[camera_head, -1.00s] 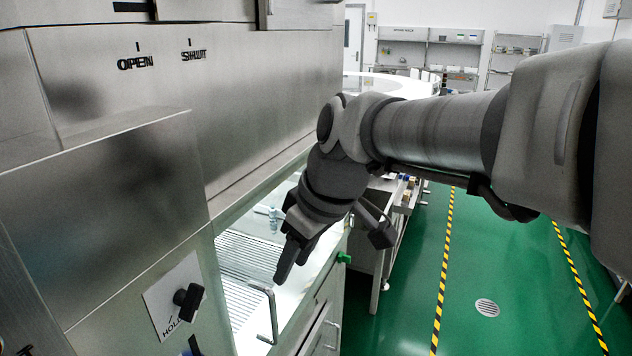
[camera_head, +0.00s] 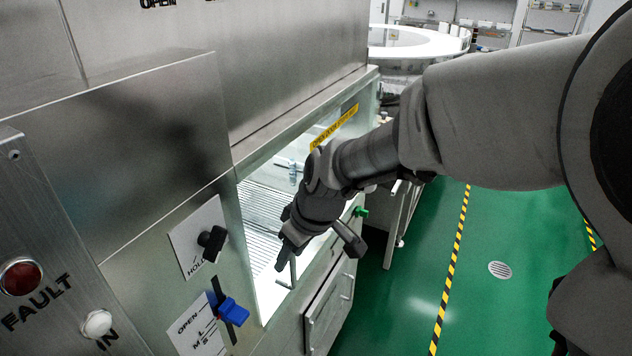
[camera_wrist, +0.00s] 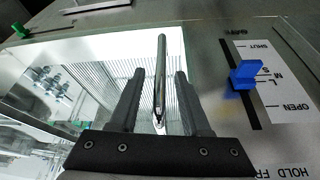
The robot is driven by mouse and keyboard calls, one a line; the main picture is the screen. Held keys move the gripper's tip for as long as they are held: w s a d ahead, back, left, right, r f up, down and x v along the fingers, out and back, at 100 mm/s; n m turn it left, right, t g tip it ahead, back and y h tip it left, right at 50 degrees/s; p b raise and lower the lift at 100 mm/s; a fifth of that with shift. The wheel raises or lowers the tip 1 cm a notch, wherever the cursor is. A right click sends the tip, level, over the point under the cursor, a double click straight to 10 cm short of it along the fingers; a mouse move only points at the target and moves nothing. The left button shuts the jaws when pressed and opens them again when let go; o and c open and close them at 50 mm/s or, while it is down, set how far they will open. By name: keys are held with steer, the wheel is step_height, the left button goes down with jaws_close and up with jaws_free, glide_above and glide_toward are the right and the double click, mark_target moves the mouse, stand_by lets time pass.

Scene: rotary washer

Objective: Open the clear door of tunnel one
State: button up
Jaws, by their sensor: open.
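The clear door (camera_head: 268,215) of the lit tunnel is a see-through panel in the machine's front, with a ribbed white floor visible behind it. Its upright metal bar handle (camera_head: 292,272) stands at the lower part of the panel. In the wrist view the handle (camera_wrist: 160,85) runs between the two fingers of my gripper (camera_wrist: 159,80). The fingers are apart, with a gap on each side of the bar. In the head view my gripper (camera_head: 283,252) is at the handle's upper end and partly hides it.
A blue lever (camera_head: 233,312) sits on the OPEN scale plate left of the door, and a black knob (camera_head: 212,240) is above it. A green part (camera_head: 361,212) is at the door's right. A lower hatch (camera_head: 330,305) has its own handle. The green floor at right is clear.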

jaws_close()
stand_by(1.4)
